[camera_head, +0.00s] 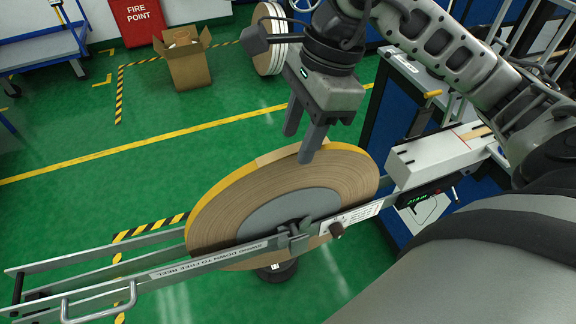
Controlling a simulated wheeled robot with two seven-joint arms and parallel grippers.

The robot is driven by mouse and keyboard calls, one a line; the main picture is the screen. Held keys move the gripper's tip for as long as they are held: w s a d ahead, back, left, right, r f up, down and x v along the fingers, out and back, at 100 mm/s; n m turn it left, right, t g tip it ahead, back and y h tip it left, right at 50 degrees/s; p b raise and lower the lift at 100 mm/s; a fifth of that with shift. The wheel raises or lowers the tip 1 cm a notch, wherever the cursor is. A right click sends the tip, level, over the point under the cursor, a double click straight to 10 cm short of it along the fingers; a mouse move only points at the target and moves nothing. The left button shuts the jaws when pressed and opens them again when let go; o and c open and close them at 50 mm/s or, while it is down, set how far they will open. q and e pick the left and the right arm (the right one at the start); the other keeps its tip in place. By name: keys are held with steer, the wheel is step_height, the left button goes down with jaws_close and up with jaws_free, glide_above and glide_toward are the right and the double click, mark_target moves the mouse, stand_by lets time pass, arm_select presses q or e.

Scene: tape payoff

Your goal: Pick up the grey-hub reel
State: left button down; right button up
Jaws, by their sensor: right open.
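The grey-hub reel (345,178) is a large roll of brown tape with a yellow outer edge and a round grey hub (280,213). It stands tilted in the picture, behind a metal bar (215,260) labelled "SWING DOWN TO FREE REEL" that crosses its front. A clamp piece on the bar sits over the hub and hides part of it. My right gripper (305,145) comes down from the top right. Its two fingers are apart and empty, with their tips close to the reel's upper rim; I cannot tell whether they touch. My left gripper is not in view.
A white-topped machine unit (432,157) with a small display stands right of the reel. A cardboard box (183,62), a red fire point sign (143,18), a blue cart (38,45) and upright reels (268,40) are behind. Green floor (90,200) is open at left.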

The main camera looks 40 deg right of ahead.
mark_target(286, 165)
steer(key=p+x, duration=0.1)
steer(key=x, duration=0.6)
steer(key=shift+w+f, duration=0.15)
steer(key=shift+w, duration=0.05)
steer(key=shift+c, duration=0.3)
jaws_close()
stand_by(0.9)
steer(key=shift+w, duration=0.1)
